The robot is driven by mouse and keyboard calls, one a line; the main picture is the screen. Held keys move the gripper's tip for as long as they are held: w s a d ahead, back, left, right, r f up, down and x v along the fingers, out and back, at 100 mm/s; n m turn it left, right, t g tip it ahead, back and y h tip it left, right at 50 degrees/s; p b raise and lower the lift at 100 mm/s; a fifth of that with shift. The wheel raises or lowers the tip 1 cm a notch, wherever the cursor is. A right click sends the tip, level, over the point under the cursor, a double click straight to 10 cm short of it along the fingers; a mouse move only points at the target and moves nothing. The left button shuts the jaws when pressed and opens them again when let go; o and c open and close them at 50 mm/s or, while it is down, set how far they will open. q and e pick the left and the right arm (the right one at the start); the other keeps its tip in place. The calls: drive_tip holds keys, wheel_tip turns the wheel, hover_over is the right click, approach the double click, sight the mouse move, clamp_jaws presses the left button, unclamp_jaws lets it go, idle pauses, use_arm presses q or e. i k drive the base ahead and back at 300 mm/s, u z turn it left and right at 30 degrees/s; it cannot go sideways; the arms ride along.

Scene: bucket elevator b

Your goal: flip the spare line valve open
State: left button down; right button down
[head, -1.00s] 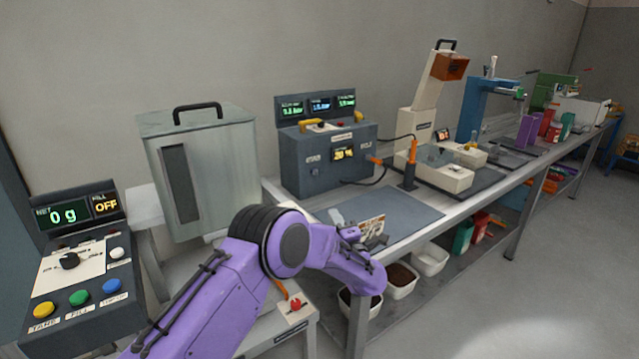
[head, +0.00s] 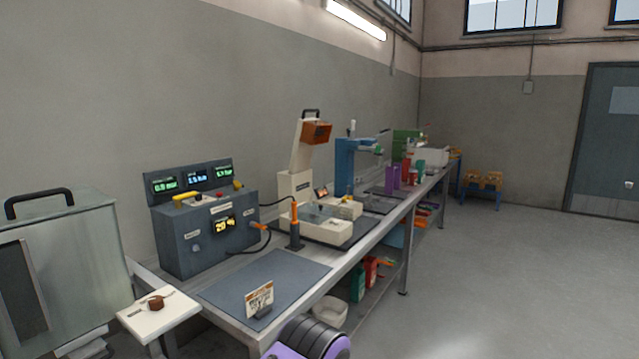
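No label naming the spare line valve is readable. A dark grey control box (head: 178,240) stands on the bench at left, with three small displays on a raised back panel. A yellow lever-like handle (head: 185,196) lies across its top left, and a smaller yellow part (head: 238,185) sits at its top right. I cannot tell which of these, if either, is the valve. An orange fitting (head: 259,226) with a black cable is on its right front. Neither gripper is in view; only a purple and black part of my arm shows at the bottom edge.
A metal bin (head: 75,265) stands at far left, beside a small pale panel (head: 178,317) with a brown knob (head: 156,303). A grey mat (head: 285,276) with a small sign (head: 259,300) lies before the box.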

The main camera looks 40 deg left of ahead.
sight(237, 185)
drive_tip(key=z, duration=0.95)
drive_tip(key=i, duration=1.35)
drive_tip(key=u, duration=2.6)
